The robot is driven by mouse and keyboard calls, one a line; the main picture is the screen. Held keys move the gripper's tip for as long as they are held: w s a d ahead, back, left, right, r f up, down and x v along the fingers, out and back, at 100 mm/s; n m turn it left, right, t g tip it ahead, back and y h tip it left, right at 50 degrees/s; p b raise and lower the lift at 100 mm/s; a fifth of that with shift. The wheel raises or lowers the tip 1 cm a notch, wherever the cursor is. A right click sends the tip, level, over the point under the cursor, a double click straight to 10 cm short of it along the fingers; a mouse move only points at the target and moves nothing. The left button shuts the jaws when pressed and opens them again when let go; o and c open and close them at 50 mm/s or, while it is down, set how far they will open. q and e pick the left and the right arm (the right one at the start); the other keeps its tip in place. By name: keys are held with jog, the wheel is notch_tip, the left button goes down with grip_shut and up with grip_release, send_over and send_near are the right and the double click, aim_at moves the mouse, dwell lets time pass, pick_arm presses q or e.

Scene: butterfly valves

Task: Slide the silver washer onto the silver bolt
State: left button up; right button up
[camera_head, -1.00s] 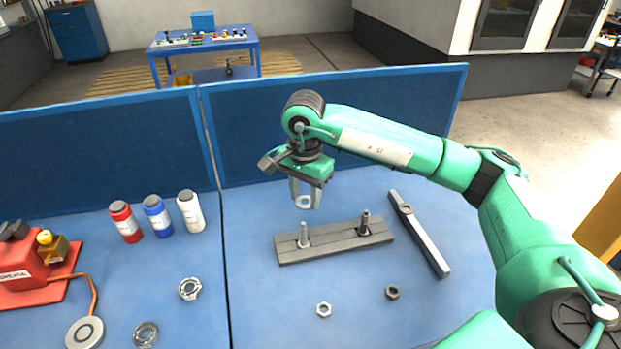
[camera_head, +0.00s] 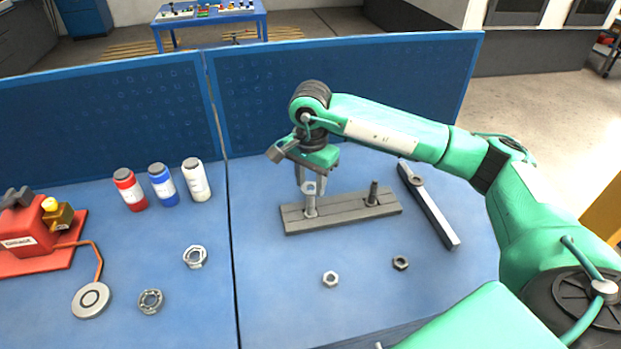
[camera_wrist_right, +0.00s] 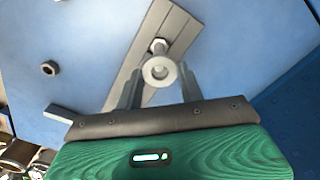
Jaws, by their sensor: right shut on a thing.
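The silver washer (camera_head: 309,188) is a flat ring held between the fingertips of my right gripper (camera_head: 312,184). In the right wrist view the washer (camera_wrist_right: 152,71) sits between the two fingers (camera_wrist_right: 160,84). The silver bolt (camera_head: 311,208) stands upright on the left part of a grey plate (camera_head: 342,216), directly below the washer in the head view. My left gripper is not in view.
A dark bolt (camera_head: 373,194) stands on the plate's right part. A grey bar (camera_head: 430,208) lies to the right. A silver nut (camera_head: 330,279) and a dark nut (camera_head: 401,263) lie in front. Three bottles (camera_head: 162,185) stand at left. Blue panels (camera_head: 345,95) bound the back.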

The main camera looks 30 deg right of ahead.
dwell(0.5)
jog(key=shift+f+b, duration=0.1)
jog(key=shift+b, duration=0.25)
dwell(0.5)
jog(key=shift+b, duration=0.35)
dwell(0.5)
jog(key=shift+f+b, duration=0.3)
jog(key=shift+b, duration=0.1)
jog(key=shift+s+d+f, duration=0.1)
jog(key=shift+d+f, duration=0.05)
jog(key=shift+d, duration=0.1)
